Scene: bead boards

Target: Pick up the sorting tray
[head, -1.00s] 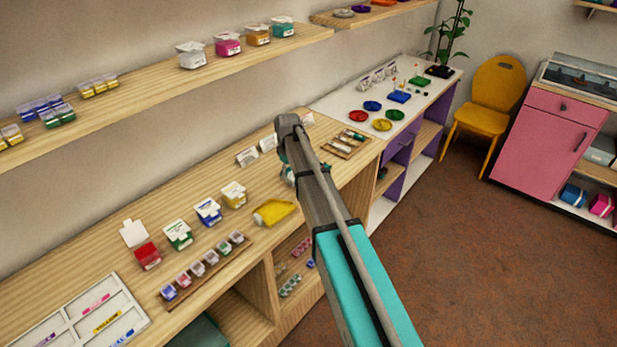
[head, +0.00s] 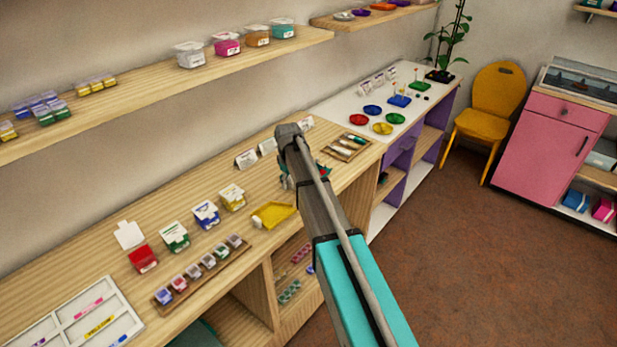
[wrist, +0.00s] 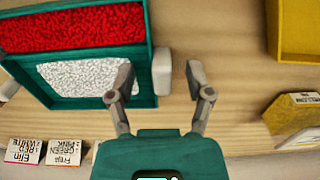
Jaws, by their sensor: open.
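The sorting tray is teal with two compartments, one of red beads and one of white. It fills the upper left of the wrist view (wrist: 151,30), with pale grips on its sides. My gripper (wrist: 158,77) is open, its fingers pointing toward the tray. The near pale grip shows between the two fingers, and the left finger overlaps the white compartment in the picture. I cannot tell whether they touch. In the head view my arm hides most of the tray; a small teal and red part (head: 325,172) shows beside the arm.
A yellow tray (head: 272,215) lies on the wooden counter, also at the right of the wrist view (wrist: 293,28). Name cards (wrist: 64,152) stand close by. A shelf hangs above.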

